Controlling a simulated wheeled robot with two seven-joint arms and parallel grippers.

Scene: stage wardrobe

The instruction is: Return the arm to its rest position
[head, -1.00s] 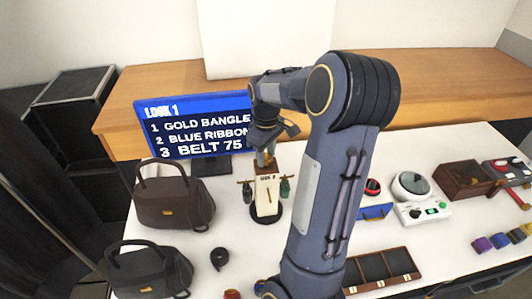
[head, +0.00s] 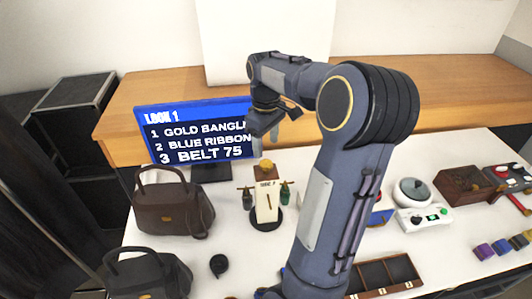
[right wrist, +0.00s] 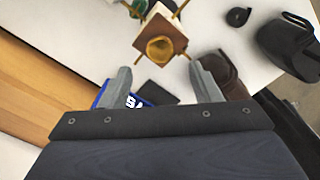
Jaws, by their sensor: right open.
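My right arm reaches up from the bottom of the head view. Its gripper (head: 258,148) is open and hangs above a small stand with a wooden top block (head: 266,174). In the right wrist view the two fingers (right wrist: 160,72) are apart with nothing between them. A gold round piece (right wrist: 160,49) sits on the block beyond the fingertips; it also shows in the head view (head: 265,164). The stand has a pale card (head: 267,202) in front and small dark and green items hanging from its side arms. My left gripper is not in view.
A screen (head: 195,133) listing look items stands behind, before a wooden ledge (head: 400,103). Two dark handbags (head: 173,212) (head: 148,277) and a black roll (head: 219,265) lie left. A compartment tray (head: 384,275), white device (head: 424,218) and brown box (head: 463,185) lie right, partly behind my arm.

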